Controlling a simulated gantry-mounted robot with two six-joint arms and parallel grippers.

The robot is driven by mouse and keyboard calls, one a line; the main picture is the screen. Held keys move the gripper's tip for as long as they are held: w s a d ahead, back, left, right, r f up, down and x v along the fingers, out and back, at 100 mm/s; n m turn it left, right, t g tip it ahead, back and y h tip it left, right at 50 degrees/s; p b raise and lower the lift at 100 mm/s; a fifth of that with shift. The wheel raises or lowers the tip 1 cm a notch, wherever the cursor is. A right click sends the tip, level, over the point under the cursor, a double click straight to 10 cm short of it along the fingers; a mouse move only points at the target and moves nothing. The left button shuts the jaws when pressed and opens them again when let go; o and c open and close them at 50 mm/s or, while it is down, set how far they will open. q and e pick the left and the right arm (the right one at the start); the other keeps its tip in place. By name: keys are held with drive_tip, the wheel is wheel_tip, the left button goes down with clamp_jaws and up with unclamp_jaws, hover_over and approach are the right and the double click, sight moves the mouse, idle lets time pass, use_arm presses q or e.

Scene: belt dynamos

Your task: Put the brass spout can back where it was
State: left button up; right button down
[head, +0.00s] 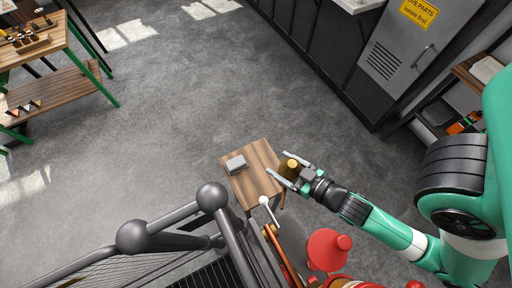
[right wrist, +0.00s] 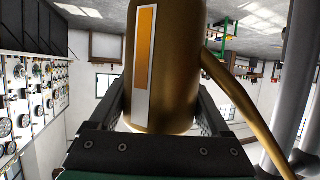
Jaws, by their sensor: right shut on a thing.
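The brass spout can (head: 289,168) is between the fingers of my right gripper (head: 284,170), at the right edge of a small wooden table (head: 245,186). In the right wrist view the can (right wrist: 180,90) fills the middle, with an orange and white label and a thin spout running down to the right. My right gripper (right wrist: 165,110) is shut on its body. From the head view I cannot tell whether the can touches the table. My left gripper is not in view.
A grey box-like object (head: 236,164) lies on the small table, whose middle is otherwise clear. A grey railing (head: 175,228) and a red object (head: 327,248) stand close to the near side. A wooden shelf bench (head: 50,90) is at far left. Open floor lies beyond.

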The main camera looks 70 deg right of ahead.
drive_tip(key=w+d+f+b, duration=0.2)
drive_tip(key=w+f, duration=0.1)
drive_tip(key=f, duration=0.1)
drive_tip(key=w+d+f+b, duration=0.3)
drive_tip(key=w+f, duration=0.1)
drive_tip(key=w+d+f+b, duration=0.2)
drive_tip(key=w+d+f, duration=0.1)
drive_tip(key=w+f, duration=0.1)
drive_tip(key=shift+w+f, duration=0.15)
drive_tip(key=shift+w, duration=0.1)
drive_tip(key=shift+f+b, duration=0.3)
drive_tip(key=shift+b, duration=0.1)
drive_tip(key=shift+s+r, duration=0.1)
drive_tip(key=shift+r, duration=0.05)
drive_tip(key=shift+f, duration=0.2)
unclamp_jaws()
drive_tip(key=shift+r, duration=0.1)
